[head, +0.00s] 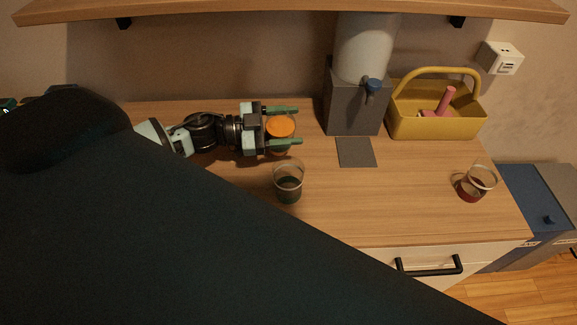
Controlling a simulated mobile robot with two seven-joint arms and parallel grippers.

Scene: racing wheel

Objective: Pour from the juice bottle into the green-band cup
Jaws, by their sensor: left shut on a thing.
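The juice bottle (280,127), seen from above as a round orange shape, stands between the green fingers of my left gripper (295,126). The gripper is shut on it, one finger on its far side and one on its near side. The bottle looks upright; its lower part is mostly hidden, and I cannot tell whether its base touches the counter. The green-band cup (289,181), clear with a dark green lower part, stands on the counter just in front of the bottle, apart from it. My right gripper is not in view.
A clear cup with a red band (475,184) stands at the right of the wooden counter (390,210). A grey dispenser (352,103) and a yellow basket (437,115) stand at the back. A shelf (290,12) hangs above. A large dark shape covers the lower left.

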